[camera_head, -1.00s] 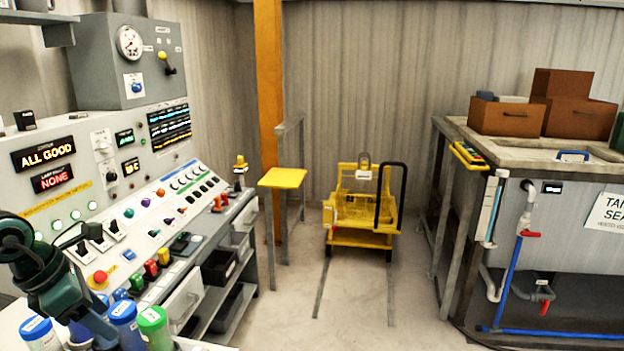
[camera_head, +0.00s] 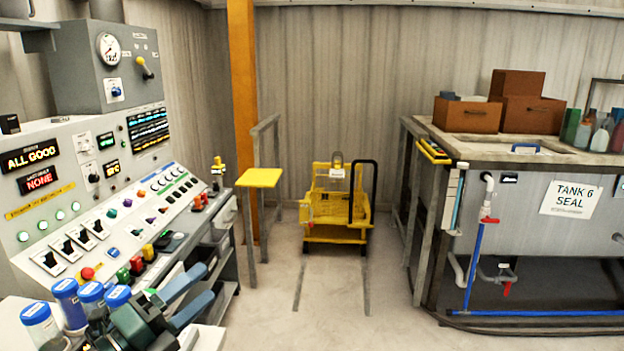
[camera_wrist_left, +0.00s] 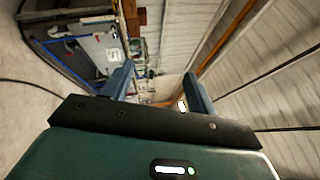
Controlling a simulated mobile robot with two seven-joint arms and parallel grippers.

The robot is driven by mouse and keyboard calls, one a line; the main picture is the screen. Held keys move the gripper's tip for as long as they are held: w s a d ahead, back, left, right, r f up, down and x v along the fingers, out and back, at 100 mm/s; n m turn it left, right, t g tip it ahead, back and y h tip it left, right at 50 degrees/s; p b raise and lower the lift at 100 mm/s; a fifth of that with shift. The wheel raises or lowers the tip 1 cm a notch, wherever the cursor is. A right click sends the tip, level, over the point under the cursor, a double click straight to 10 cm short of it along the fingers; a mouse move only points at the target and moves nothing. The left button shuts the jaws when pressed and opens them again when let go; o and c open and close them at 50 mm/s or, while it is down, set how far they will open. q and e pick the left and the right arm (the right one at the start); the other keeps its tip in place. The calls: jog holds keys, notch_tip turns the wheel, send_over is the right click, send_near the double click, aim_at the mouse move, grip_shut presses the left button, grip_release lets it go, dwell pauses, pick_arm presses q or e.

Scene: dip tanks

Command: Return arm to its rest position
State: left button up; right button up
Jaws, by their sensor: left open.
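My left gripper (camera_head: 207,282) is at the lower left of the head view, in front of the control console (camera_head: 120,235). Its two blue-grey fingers are apart with nothing between them, and point right and slightly up. In the left wrist view the gripper (camera_wrist_left: 157,84) also shows open and empty, with the room far beyond its fingers. The dark green wrist partly covers the blue-capped bottles (camera_head: 65,288) behind it; I cannot tell whether it touches them. My right arm is not in view.
The console with its buttons and switches runs along the left. A yellow cart (camera_head: 338,205) stands on floor rails in the middle. A yellow-topped stand (camera_head: 259,178) is left of it. The tank labelled "Tank 6 Seal" (camera_head: 540,225) is at right. The central floor (camera_head: 335,290) is clear.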

pick_arm(q)
jog(key=s+a+f+n+g+y, duration=0.1)
jog(key=s+a+f+n+y, duration=0.25)
jog(key=f+n+y, duration=0.5)
jog(key=s+a+f+n+g+y, duration=0.15)
jog(key=a+f+n+y, duration=0.35)
jog(key=n, duration=0.7)
jog(key=s+d+f+n+g+h, duration=0.1)
jog(key=s+d+f+n+g, duration=0.2)
jog(key=s+f+g, duration=0.45)
jog(key=s+d+f+n+g+h, duration=0.1)
jog(key=s+d+f+n+g, duration=0.3)
jog(key=s, duration=0.6)
jog(key=w+d+f+m+t+h, duration=0.1)
jog(key=w+d+f+t, duration=0.1)
jog(key=f, duration=0.3)
jog(key=w+d+f+m+t+h, duration=0.1)
jog(key=w+d+f+t, duration=0.1)
jog(key=f+t, duration=0.3)
jog(key=shift+w+f, duration=0.4)
jog(key=shift+f, duration=0.05)
jog(key=shift+c, duration=0.5)
